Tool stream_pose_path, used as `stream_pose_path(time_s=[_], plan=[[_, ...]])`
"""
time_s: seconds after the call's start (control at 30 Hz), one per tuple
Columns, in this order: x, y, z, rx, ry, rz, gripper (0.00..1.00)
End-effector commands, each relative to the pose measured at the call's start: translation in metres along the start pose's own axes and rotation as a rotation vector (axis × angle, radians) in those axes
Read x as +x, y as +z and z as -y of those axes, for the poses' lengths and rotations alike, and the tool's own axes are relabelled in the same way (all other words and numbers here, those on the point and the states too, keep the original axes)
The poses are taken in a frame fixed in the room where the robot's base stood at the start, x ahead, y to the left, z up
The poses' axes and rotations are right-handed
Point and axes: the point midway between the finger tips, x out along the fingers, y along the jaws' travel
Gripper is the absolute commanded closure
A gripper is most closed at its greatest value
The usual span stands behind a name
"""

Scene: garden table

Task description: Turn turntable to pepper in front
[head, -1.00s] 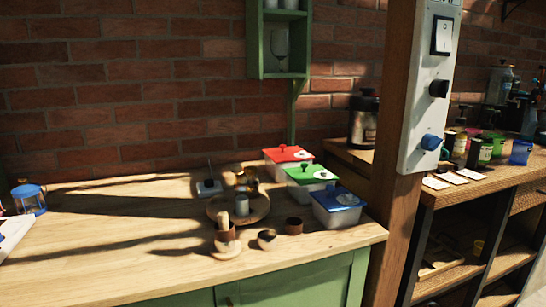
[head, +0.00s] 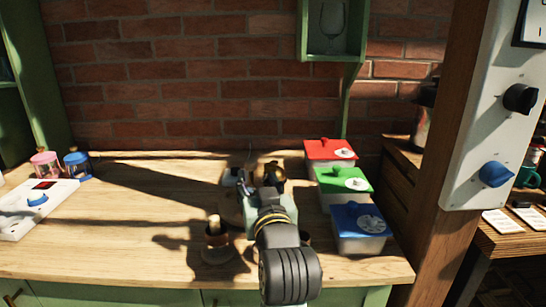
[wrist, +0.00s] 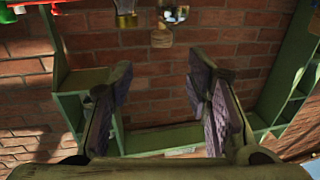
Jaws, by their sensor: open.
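The round wooden turntable (head: 232,208) is mostly hidden behind my arm in the head view; only its left part shows. My gripper (head: 262,182) is over or near it, among small containers. An amber-brown jar (head: 272,172) shows beside the gripper. In the wrist view my gripper (wrist: 160,75) has its two fingers wide apart with nothing between them. An amber glass item (wrist: 125,12) and a tan-ended item (wrist: 161,38) show at the top of that view. I cannot tell which item is the pepper.
Red-lidded (head: 330,152), green-lidded (head: 343,182) and blue-lidded (head: 360,225) boxes stand right of my arm. A wooden pot (head: 217,238) stands to the left, near the front. A post (head: 435,180) rises at the right. The left part of the counter (head: 130,220) is mostly clear.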

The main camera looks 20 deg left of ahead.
Motion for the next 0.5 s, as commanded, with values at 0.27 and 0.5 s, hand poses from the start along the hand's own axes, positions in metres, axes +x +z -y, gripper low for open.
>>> stream_pose_path(time_s=[0.27, 0.5], plan=[[0.04, 0.0, 0.0, 0.002, -0.002, 0.007, 0.55], [0.083, -0.001, 0.001, 0.001, -0.001, 0.004, 0.55]])
